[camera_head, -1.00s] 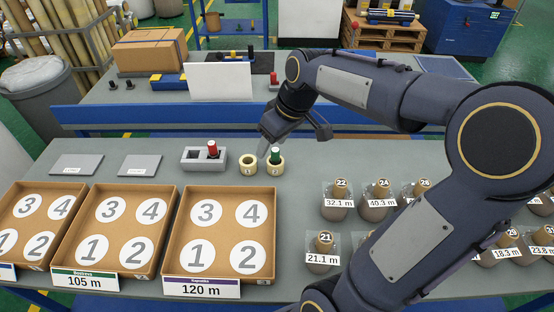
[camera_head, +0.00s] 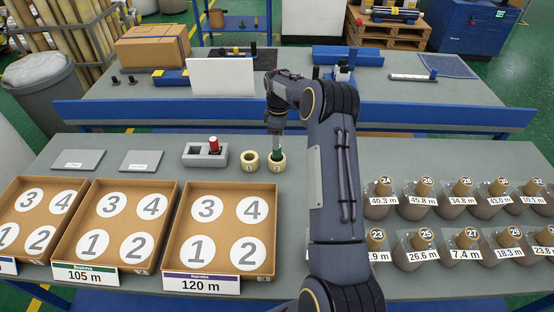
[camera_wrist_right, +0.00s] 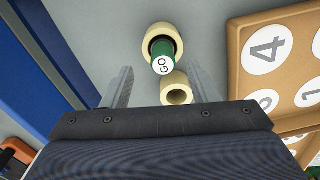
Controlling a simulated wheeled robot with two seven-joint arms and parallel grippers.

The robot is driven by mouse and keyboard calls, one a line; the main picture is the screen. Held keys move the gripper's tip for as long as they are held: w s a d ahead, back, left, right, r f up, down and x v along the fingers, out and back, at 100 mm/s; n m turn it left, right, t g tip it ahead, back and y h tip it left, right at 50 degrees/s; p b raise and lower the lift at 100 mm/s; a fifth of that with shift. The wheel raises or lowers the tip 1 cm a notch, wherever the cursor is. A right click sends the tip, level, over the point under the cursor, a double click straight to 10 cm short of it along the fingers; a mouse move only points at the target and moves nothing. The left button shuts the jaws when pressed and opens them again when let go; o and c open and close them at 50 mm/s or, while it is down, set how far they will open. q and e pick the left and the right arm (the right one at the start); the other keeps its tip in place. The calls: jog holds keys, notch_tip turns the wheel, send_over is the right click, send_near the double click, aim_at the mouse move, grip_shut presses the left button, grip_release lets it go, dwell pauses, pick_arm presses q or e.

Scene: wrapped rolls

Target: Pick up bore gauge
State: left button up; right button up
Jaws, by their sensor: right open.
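A green-handled gauge marked GO (camera_wrist_right: 165,55) stands in a cream ring (camera_wrist_right: 155,32) in the right wrist view; I take it for the bore gauge. In the head view the green gauge (camera_head: 278,154) shows partly under my right gripper (camera_head: 276,124). The right gripper, also in the wrist view (camera_wrist_right: 160,82), is open and empty, pointing down above the gauge. A second cream ring (camera_wrist_right: 177,90) lies between its fingers in the wrist picture. A red-handled gauge (camera_head: 213,144) stands in a grey two-slot holder (camera_head: 192,158). My left gripper is not in view.
Brown trays with numbered circles, one of them here (camera_head: 173,232), stand at the front left. Several wrapped rolls with length labels (camera_head: 425,205) stand on the right. A blue rail (camera_head: 180,113) runs behind the rings. Two grey plates (camera_head: 142,161) lie left of the holder.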

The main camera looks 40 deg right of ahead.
aim_at(277, 156)
jog(key=f+b, duration=0.2)
jog(key=f, duration=0.1)
jog(key=f+b, duration=0.1)
jog(key=f, duration=0.1)
jog(key=shift+a+f, duration=0.2)
jog(key=shift+a, duration=0.05)
jog(key=shift+r, duration=0.1)
jog(key=shift+c, duration=0.3)
grip_shut()
